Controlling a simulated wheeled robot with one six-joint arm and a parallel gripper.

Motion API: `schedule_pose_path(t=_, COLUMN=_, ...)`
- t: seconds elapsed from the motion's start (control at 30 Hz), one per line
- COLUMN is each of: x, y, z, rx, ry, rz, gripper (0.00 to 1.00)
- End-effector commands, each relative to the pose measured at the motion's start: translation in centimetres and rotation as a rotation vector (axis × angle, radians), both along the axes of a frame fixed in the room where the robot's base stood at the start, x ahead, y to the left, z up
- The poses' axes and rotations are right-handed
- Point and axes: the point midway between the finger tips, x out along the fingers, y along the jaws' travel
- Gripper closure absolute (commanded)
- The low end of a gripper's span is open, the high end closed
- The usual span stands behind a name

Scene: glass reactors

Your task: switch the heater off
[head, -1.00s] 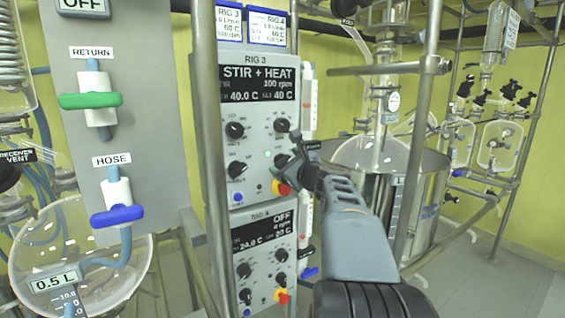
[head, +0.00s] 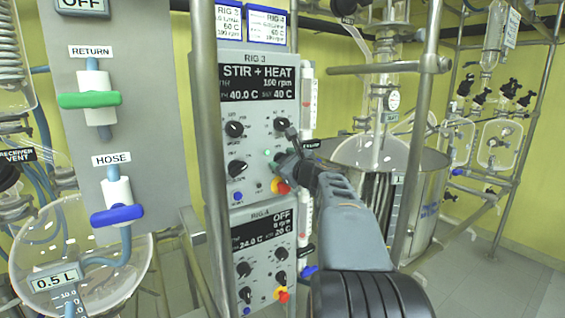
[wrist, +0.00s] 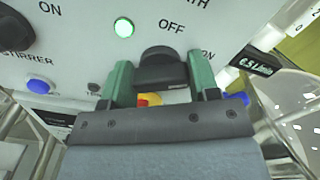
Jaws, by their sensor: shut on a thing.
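The RIG 3 control box (head: 258,60) stands in the middle of the head view. Its display (head: 258,83) reads STIR + HEAT, 100 rpm, 40.0 C. In the wrist view a black knob (wrist: 160,66) sits between OFF above it and ON to its right, under a cut-off label ending in "TH". The green fingers of my gripper (wrist: 160,80) are shut on this knob, one on each side. I cannot read the knob's pointer. In the head view my gripper (head: 289,163) covers the lower right knob. A green lamp (wrist: 124,27) beside the knob is lit.
A red and yellow button (head: 281,187) lies just under my gripper. The RIG 4 box (head: 262,240), showing OFF, is below. Metal posts stand left (head: 211,150) and right (head: 424,130) of the arm. A steel bath vessel (head: 430,200) is behind.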

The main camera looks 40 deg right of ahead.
Motion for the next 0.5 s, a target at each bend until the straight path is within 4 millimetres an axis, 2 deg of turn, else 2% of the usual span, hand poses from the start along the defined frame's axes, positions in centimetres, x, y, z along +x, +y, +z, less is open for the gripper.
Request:
schedule_pose_path(t=0.03, x=0.0, y=0.0, z=0.0, rx=0.0, ry=0.0, rz=0.0, gripper=0.67)
schedule_pose_path(t=0.07, x=0.0, y=1.0, z=0.1, rx=-0.001, ry=-0.001, rz=0.004, gripper=0.68)
schedule_pose_path(t=0.27, x=0.1, y=0.2, z=-0.2, rx=-0.02, ry=0.001, rz=0.004, gripper=0.68)
schedule_pose_path(t=0.5, x=0.0, y=0.1, z=-0.5, rx=-0.145, ry=0.007, rz=0.003, gripper=0.68)
